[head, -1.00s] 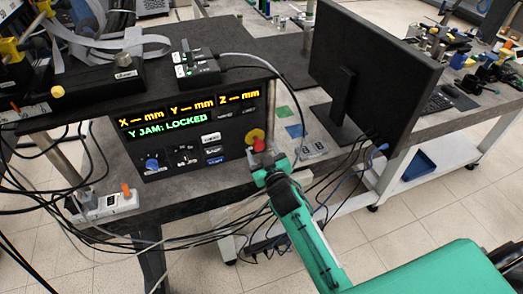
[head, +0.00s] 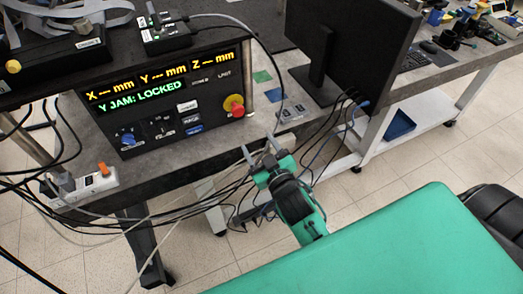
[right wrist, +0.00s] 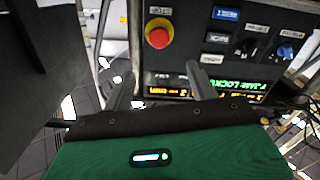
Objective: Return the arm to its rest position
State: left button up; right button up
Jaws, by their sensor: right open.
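My right gripper (head: 258,150) is open and empty, in front of the bench edge, below and right of the control panel in the head view. In the right wrist view its two fingers (right wrist: 160,88) stand apart with nothing between them. The red emergency stop button (head: 236,108) on a yellow base is clear of the fingers; it also shows in the right wrist view (right wrist: 158,35). The control panel (head: 165,147) reads "Y JAM: LOCKED" in green, with dashes for X, Y and Z. My left gripper is not in view.
A black monitor (head: 370,50) stands right of the panel on the bench. Several cables (head: 225,185) hang below the bench front. A power strip (head: 85,184) lies at the left. Floor (head: 375,185) shows in front.

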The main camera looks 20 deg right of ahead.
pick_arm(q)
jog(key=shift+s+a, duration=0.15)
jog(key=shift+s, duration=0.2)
pick_arm(e)
jog(key=shift+s, duration=0.55)
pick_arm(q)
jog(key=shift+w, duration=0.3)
